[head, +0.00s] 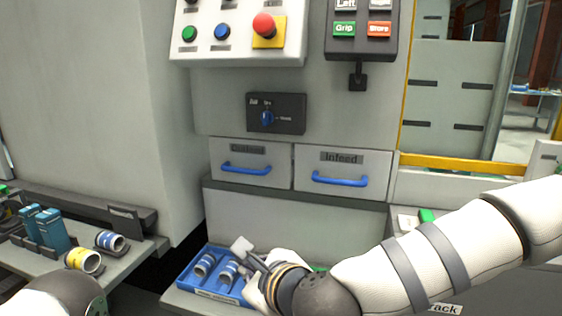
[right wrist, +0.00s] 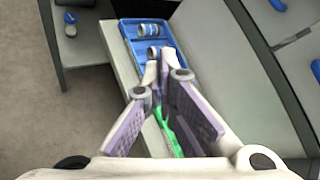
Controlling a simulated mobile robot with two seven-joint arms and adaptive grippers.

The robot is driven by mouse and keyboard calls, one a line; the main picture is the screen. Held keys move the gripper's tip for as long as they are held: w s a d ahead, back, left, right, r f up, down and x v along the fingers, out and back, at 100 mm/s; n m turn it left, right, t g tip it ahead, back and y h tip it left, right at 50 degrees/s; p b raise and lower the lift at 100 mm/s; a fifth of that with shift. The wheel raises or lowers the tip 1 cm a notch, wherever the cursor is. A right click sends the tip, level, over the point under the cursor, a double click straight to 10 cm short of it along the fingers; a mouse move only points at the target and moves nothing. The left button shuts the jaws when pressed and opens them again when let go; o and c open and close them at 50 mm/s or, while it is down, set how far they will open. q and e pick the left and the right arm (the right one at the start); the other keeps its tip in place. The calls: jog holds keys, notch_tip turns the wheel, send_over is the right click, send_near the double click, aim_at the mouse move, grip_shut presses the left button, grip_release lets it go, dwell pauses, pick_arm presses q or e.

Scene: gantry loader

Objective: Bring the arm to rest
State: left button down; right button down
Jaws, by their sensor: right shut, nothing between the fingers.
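My right arm (head: 430,250) reaches in from the right in the head view, bent at the elbow. Its gripper (head: 244,250) is over the right side of a blue tray (head: 208,292) on a low ledge. In the right wrist view the fingers (right wrist: 160,62) meet at the tips, shut and empty, in front of the near part of the tray (right wrist: 127,38). I cannot tell whether they touch it. Only a rounded link of my left arm (head: 60,296) shows at the lower left; its gripper is out of view.
The blue tray holds striped cylinders (head: 204,265). A side table (head: 125,262) at left carries blue boxes (head: 52,230), a yellow-banded cylinder (head: 84,261) and a blue-banded one (head: 110,241). Two drawers (head: 343,172) with blue handles and a button panel (head: 240,30) are on the machine ahead.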

jog(key=s+d+f+n+g+h+p, duration=0.1)
jog(key=s+d+f+n+g, duration=0.5)
jog(key=s+f, duration=0.5)
jog(key=s+d+f+n+g+h, duration=0.1)
jog(key=s+d+f+n, duration=0.5)
jog(key=s+f, duration=0.6)
pick_arm(q)
jog(key=w+r, duration=0.1)
jog(key=w+r+t, duration=0.1)
jog(key=shift+w+r+p, duration=0.15)
jog(key=shift+r+p, duration=0.15)
jog(key=shift+p, duration=0.1)
pick_arm(e)
jog(key=s+d+f+n+g+h, duration=0.1)
jog(key=s+d+n+g+h, duration=0.1)
jog(key=s+d+n, duration=0.3)
jog(key=s+d+f+n+g+h, duration=0.1)
jog(key=s+d+n+g+h, duration=0.1)
jog(key=s+d+n, duration=0.4)
jog(key=s+d+g, duration=0.1)
jog(key=s+d, duration=0.1)
jog(key=s, duration=0.2)
jog(key=s+d, duration=0.2)
jog(key=s, duration=0.3)
jog(key=shift+s+d+f+g, duration=0.15)
jog(key=shift+d+f+g, duration=0.2)
jog(key=shift+d+g, duration=0.05)
